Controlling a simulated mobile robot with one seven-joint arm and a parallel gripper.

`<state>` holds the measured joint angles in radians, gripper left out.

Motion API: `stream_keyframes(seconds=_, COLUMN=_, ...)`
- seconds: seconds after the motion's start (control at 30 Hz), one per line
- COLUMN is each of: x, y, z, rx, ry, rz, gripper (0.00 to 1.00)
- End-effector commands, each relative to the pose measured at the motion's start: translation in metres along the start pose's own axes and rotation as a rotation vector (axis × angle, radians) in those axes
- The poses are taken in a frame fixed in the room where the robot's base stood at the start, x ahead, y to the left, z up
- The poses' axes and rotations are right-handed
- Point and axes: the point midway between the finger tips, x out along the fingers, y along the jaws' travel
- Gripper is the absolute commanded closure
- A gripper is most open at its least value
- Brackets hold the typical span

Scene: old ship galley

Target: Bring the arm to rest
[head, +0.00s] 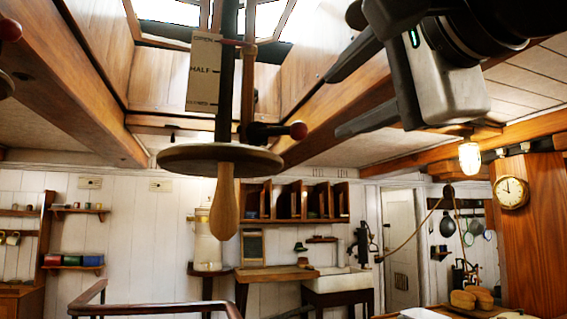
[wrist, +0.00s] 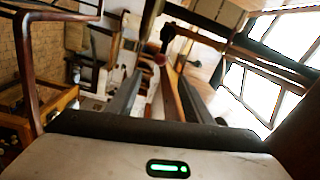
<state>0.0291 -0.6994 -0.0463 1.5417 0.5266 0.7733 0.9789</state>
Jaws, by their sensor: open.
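My gripper (head: 338,100) is raised high at the upper right of the head view, close to the ceiling beams. Its two dark fingers point left and stand wide apart, with nothing between them. In the wrist view my gripper (wrist: 158,100) also shows two separate fingers with an open gap. The skylight's hanging mechanism, with a wooden handle (head: 224,205) and a round disc (head: 190,158), hangs to the left of my gripper, apart from it in the head view. The rest of my arm runs out of the picture at the upper right.
A scale plate marked OPEN and HALF (head: 203,72) hangs beside the rod. Ceiling beams (head: 75,80) and a lit lamp (head: 469,156) are overhead. A clock (head: 511,193) is on the right post. A wooden rail (head: 150,309) stands at the front left.

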Motion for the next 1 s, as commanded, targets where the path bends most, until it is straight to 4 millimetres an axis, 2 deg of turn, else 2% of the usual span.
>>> stream_keyframes(seconds=0.2, x=-0.011, y=0.0, z=0.0, rx=0.0, ry=0.001, rz=0.0, gripper=0.54)
stream_keyframes(seconds=0.73, x=-0.009, y=0.004, z=0.0, rx=-0.009, ry=0.0, rz=0.011, gripper=0.54)
stream_keyframes(seconds=0.77, x=-0.006, y=0.009, z=-0.001, rx=-0.018, ry=-0.001, rz=0.023, gripper=0.54)
stream_keyframes(seconds=0.87, x=0.008, y=0.04, z=-0.002, rx=-0.086, ry=-0.007, rz=0.102, gripper=0.54)
stream_keyframes(seconds=0.97, x=0.026, y=0.099, z=-0.001, rx=-0.216, ry=-0.034, rz=0.242, gripper=0.54)
stream_keyframes(seconds=1.0, x=0.032, y=0.129, z=0.0, rx=-0.281, ry=-0.055, rz=0.309, gripper=0.54)
